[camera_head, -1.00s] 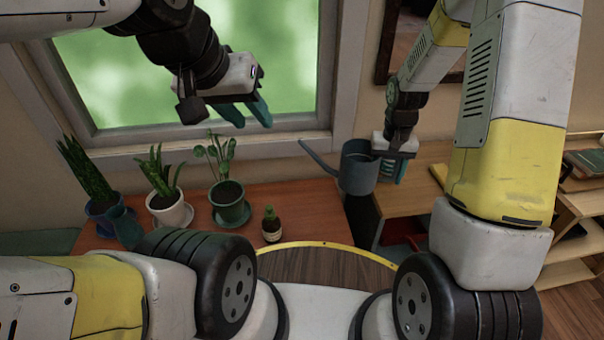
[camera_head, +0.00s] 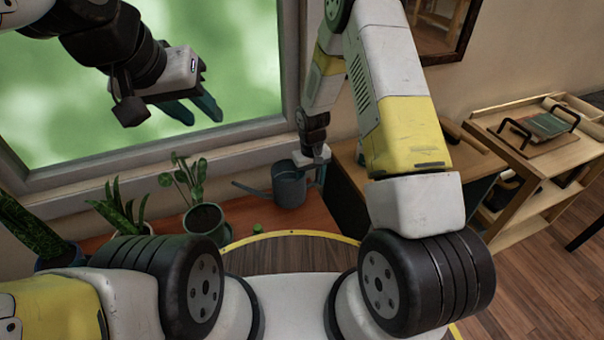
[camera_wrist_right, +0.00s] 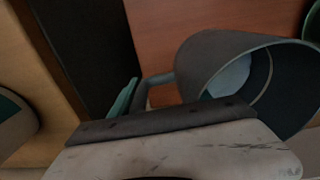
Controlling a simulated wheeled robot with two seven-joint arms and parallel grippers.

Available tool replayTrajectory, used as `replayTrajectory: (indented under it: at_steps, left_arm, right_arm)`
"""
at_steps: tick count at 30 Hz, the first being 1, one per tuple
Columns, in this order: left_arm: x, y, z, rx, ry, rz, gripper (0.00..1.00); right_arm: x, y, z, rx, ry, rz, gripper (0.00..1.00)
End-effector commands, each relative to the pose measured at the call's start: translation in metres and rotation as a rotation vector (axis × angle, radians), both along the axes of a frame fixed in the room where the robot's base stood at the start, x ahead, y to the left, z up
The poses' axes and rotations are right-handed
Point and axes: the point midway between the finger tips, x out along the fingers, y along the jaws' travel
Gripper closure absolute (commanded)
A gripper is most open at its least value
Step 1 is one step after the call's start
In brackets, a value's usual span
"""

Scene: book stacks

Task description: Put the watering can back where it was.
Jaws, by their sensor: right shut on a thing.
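The grey-blue watering can (camera_head: 290,187) is at the right end of the red-brown table (camera_head: 318,212), its long spout pointing left. It looks upright; I cannot tell whether its base touches the table. My right gripper (camera_head: 319,174) is shut on its handle from the right side. In the right wrist view the open-topped can (camera_wrist_right: 222,62) shows beside the teal fingers (camera_wrist_right: 128,98), with the table beneath. My left gripper (camera_head: 195,108) is open and empty, in front of the window, well above the plants.
A potted plant in a green pot (camera_head: 205,222) stands left of the can. Two more plants (camera_head: 122,212) (camera_head: 32,232) stand further left. A small green tip (camera_head: 257,228) shows above my base's edge. A dark gap and wooden desk (camera_head: 352,160) lie right; a wooden shelf (camera_head: 490,125) stands beyond.

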Motion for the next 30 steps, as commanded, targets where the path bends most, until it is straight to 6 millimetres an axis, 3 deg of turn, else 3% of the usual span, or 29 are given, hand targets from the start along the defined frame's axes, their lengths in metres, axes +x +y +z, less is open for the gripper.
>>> replayTrajectory:
  at_steps: [15,26,27,30]
  left_arm:
    - [0.0,0.0,0.0,0.0,0.0,0.0,0.64]
    - [0.0,0.0,0.0,0.0,0.0,0.0,0.64]
    - [0.0,0.0,0.0,0.0,0.0,0.0,0.64]
    - [0.0,0.0,0.0,0.0,0.0,0.0,0.64]
  right_arm:
    - [0.0,0.0,-0.057,0.0,0.0,-0.002,1.0]
    - [0.0,0.0,-0.061,0.001,-0.002,-0.002,1.0]
    - [0.0,0.0,-0.062,0.0,-0.001,-0.002,0.43]
    - [0.0,0.0,-0.062,0.0,-0.001,-0.002,0.23]
